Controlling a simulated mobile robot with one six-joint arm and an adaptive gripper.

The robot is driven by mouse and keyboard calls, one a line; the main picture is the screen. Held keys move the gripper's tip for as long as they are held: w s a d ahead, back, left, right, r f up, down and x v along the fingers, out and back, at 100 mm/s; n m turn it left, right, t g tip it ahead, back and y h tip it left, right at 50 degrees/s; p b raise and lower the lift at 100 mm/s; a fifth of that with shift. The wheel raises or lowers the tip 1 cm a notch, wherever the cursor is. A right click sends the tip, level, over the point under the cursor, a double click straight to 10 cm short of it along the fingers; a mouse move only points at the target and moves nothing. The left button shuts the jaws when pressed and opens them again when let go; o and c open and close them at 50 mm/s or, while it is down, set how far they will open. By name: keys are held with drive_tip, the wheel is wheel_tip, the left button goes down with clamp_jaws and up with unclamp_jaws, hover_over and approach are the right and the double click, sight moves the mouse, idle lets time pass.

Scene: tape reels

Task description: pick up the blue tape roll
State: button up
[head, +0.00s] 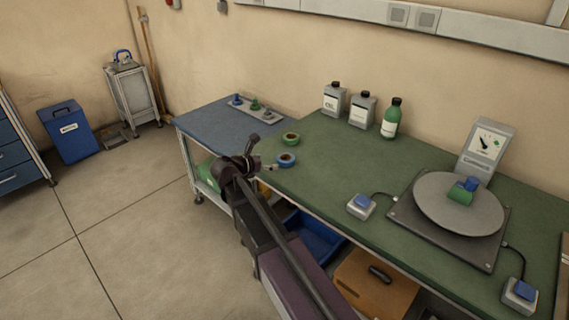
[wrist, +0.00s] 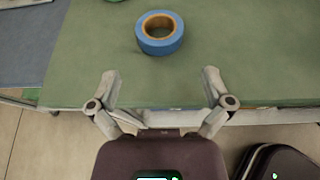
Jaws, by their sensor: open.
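The blue tape roll (head: 286,159) lies flat on the green bench top, close to its left end. In the wrist view the blue tape roll (wrist: 159,33) shows a tan inner core and sits ahead of the fingers, near the top centre. My gripper (head: 262,152) is at the bench's front left, just left of the blue roll in the head view. In the wrist view my gripper (wrist: 160,84) has its two fingers spread wide, with nothing between them. It is apart from the roll.
A green tape roll (head: 291,139) lies just behind the blue one. A blue-topped table (head: 205,123) with a small tray adjoins on the left. Bottles (head: 362,109) stand at the back. A round turntable (head: 440,205) is to the right. The bench between is mostly clear.

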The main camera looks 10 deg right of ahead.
sight(290, 157)
drive_tip(key=shift+b+x, duration=0.7)
drive_tip(key=shift+x, duration=1.8)
drive_tip(key=shift+b+x, duration=1)
drive_tip(key=shift+x, duration=1.6)
drive_tip(key=c, duration=0.7)
